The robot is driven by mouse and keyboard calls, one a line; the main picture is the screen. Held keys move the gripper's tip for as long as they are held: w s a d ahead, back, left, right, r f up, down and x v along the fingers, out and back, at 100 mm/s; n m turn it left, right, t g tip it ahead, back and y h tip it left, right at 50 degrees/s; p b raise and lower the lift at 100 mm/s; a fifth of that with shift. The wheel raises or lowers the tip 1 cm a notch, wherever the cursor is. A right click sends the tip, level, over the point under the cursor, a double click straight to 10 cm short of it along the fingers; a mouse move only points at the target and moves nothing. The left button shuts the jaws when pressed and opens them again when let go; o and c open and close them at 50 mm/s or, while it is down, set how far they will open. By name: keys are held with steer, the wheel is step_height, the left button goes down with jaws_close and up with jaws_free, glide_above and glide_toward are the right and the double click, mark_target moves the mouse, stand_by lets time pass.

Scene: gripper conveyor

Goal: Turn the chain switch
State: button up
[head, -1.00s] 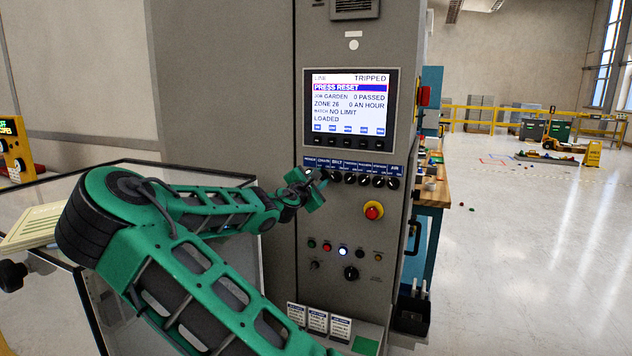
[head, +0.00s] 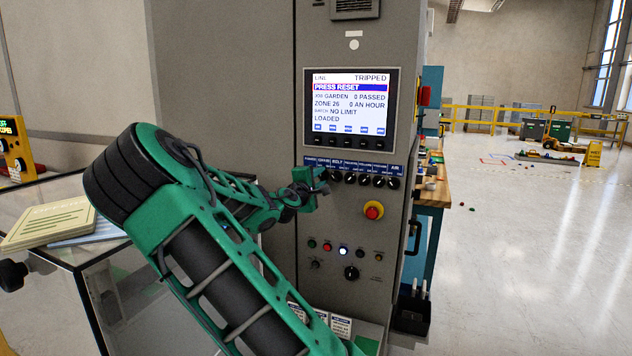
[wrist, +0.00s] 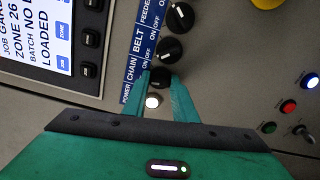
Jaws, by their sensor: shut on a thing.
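The chain switch (wrist: 160,77) is a dark round knob in the row under the blue label strip, beside the word CHAIN in the wrist view. My gripper (wrist: 161,84) has its green fingers on either side of this knob and is shut on it. In the head view my gripper (head: 318,182) is at the left end of the switch row and hides the chain switch. The knob's pointer is not clear between the fingers.
The belt knob (wrist: 170,49) sits close beside my fingers, and a white light (wrist: 153,101) shows between them. The screen (head: 350,102) reads TRIPPED and PRESS RESET. A red stop button (head: 374,210) is below right. Small buttons (head: 343,251) are lower down.

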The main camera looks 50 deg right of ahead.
steer(key=m, duration=0.5)
steer(key=shift+s+f+m, duration=0.2)
steer(key=shift+f+m, duration=0.1)
steer(key=shift+m, duration=0.1)
steer(key=shift+f+m, duration=0.1)
steer(key=shift+m, duration=1.9)
steer(key=shift+w, duration=0.1)
steer(key=o, duration=0.9)
steer(key=shift+o, duration=0.7)
steer(key=v, duration=1)
steer(key=shift+a, duration=0.4)
